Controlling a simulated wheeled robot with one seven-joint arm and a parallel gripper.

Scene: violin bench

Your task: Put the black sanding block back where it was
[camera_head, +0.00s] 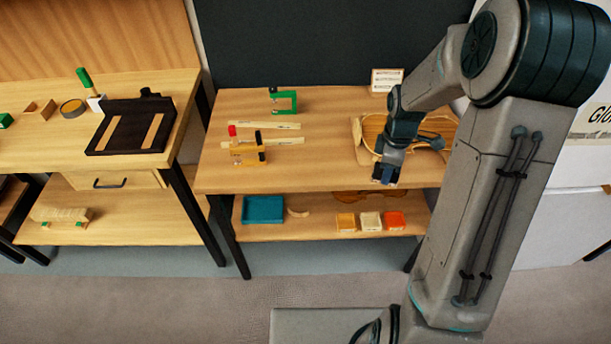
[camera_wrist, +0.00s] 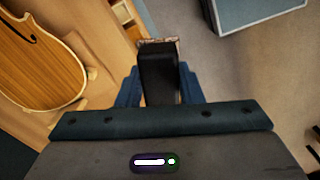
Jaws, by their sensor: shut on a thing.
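The black sanding block (camera_wrist: 160,75) is between the fingers of my gripper (camera_wrist: 158,85) in the wrist view. A light brown strip shows along its far end. My gripper is shut on the block. In the head view my gripper (camera_head: 387,173) is at the front right edge of the middle bench (camera_head: 290,178), in front of the violin body. The block is hard to make out there, with only a dark shape between the fingers.
A violin body (camera_head: 372,132) lies on the bench behind my gripper, also in the wrist view (camera_wrist: 38,65).

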